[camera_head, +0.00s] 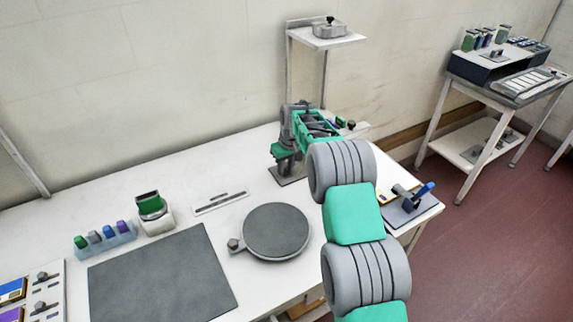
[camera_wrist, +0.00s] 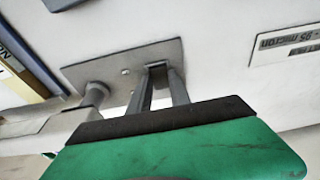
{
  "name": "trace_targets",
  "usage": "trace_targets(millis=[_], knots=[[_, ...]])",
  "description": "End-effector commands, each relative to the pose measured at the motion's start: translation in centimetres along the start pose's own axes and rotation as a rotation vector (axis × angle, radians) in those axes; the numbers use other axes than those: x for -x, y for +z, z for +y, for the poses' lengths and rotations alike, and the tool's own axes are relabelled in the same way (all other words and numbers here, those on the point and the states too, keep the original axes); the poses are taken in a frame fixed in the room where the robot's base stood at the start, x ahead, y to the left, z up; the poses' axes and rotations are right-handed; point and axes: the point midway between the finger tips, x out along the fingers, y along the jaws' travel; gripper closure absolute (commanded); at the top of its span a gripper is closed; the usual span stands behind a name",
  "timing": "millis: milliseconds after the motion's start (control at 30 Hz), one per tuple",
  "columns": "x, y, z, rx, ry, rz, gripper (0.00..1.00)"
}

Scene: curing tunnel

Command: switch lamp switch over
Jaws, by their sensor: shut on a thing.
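My gripper (camera_head: 286,166) reaches down to a small grey plate (camera_head: 290,177) at the back right of the white bench. In the wrist view my gripper's two fingers (camera_wrist: 160,75) are close together over this grey plate (camera_wrist: 105,68). They are shut on a small part standing on it, which I take to be the lamp switch; the fingers hide most of it. A grey round post stands on the plate left of the fingers. Which way the switch is set cannot be seen.
A round dark turntable (camera_head: 276,231) and a dark mat (camera_head: 160,275) lie on the bench in front. A grey plate with a blue-handled lever (camera_head: 424,190) sits at the right end. A tall stand (camera_head: 325,40) rises behind my arm. A printed label plate (camera_wrist: 288,50) lies right of the fingers.

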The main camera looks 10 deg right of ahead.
Motion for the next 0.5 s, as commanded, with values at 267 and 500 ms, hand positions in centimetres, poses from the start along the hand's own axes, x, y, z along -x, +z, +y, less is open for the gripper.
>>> trace_targets(millis=[267,500], knots=[[0.16,-0.35,0.02,-0.001,0.001,-0.082,1.0],[0.14,-0.34,0.0,-0.001,0.001,-0.081,1.0]])
